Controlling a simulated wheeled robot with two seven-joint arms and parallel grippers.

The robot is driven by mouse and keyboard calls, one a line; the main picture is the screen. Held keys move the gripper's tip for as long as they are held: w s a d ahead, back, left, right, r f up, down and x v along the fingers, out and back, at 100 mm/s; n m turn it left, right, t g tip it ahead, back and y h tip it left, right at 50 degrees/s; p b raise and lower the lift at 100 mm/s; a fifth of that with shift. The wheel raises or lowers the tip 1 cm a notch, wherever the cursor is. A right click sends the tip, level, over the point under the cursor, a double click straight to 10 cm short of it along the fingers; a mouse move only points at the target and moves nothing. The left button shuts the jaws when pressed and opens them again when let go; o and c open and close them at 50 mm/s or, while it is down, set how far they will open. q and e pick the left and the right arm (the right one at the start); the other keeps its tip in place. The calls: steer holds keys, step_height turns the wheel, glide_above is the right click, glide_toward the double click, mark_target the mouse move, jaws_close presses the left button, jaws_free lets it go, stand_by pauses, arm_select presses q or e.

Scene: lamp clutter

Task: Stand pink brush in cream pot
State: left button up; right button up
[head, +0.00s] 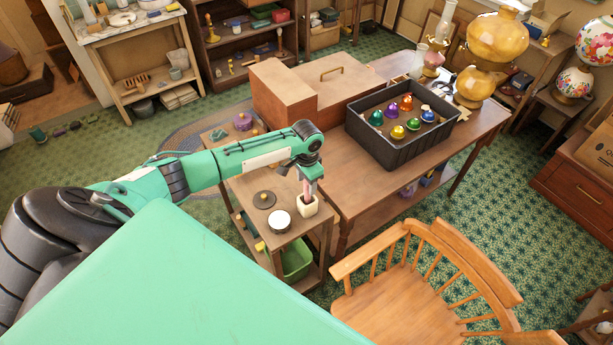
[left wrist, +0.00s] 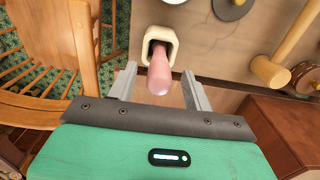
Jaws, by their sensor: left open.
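The cream pot (head: 308,209) is a small squarish pot on the small wooden side table (head: 296,232), near its right edge. The pink brush (head: 306,188) stands in it, its lower part hidden inside the pot. In the left wrist view, the brush's rounded pink end (left wrist: 159,80) sticks out of the pot's mouth (left wrist: 148,36), leaning toward the camera. My left gripper (head: 308,172) is just above the pot. In the wrist view its two grey fingers (left wrist: 158,84) are apart, on either side of the brush, with visible gaps. My right gripper is not in view.
A white-topped round tin (head: 280,221) and a dark disc (head: 264,199) lie beside the pot. A wooden chair (head: 425,285) is in front; a green bin (head: 297,262) sits below.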

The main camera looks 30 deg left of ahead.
arm_select(q)
step_height(320, 180, up, 13)
steer(key=b, duration=0.3)
steer(key=shift+r, duration=0.15)
stand_by(0.7)
